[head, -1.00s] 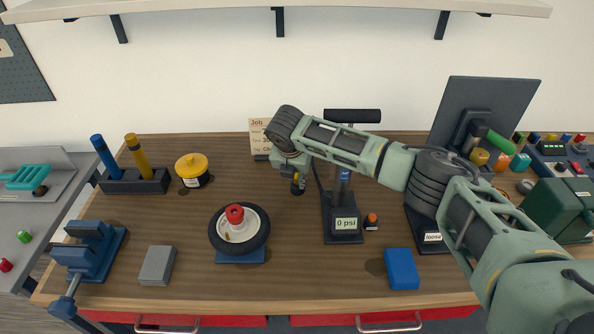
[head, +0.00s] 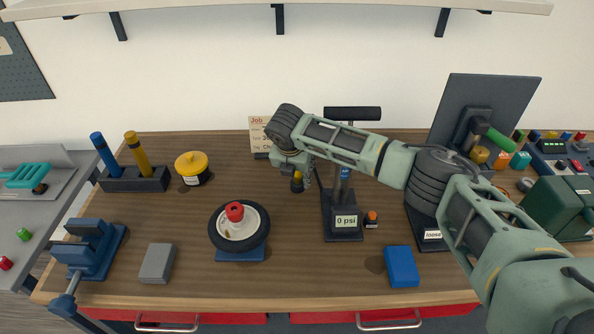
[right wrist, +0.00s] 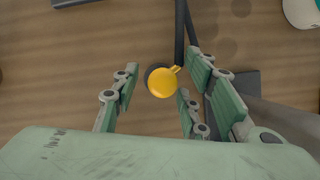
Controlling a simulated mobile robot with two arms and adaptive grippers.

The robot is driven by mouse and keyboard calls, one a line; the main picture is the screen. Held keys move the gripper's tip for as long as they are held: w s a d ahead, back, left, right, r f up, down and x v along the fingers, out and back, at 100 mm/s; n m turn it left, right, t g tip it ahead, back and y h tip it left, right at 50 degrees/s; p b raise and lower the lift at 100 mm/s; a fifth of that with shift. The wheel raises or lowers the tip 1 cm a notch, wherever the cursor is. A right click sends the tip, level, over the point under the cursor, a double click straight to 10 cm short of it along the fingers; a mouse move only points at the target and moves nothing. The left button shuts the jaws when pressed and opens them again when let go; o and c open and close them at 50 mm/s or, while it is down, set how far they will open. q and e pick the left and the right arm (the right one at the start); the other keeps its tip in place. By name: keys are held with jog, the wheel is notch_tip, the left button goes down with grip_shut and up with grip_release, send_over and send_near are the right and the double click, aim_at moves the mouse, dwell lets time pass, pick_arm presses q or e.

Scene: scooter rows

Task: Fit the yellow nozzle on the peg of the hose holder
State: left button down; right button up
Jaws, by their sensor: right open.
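The yellow nozzle (right wrist: 162,82) shows from above in the right wrist view, a round yellow cap with a small spout over a dark round part. In the head view the nozzle (head: 298,177) stands low over the bench, left of the pump, partly hidden by my right gripper (head: 292,165). My right gripper's fingers (right wrist: 160,78) are open, with the nozzle seen between their tips and no clear contact. A dark hose (head: 317,176) runs beside it toward the pump. I cannot make out the holder's peg. My left gripper is not in view.
The black pump (head: 343,222), reading 0 psi, stands close right of the nozzle. A wheel (head: 239,228) sits front left, a yellow-lidded pot (head: 192,164) farther left. A blue block (head: 401,268) lies front right. The bench between wheel and pump is clear.

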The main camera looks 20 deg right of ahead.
jog(key=v, duration=1.2)
jog(key=shift+f, duration=0.15)
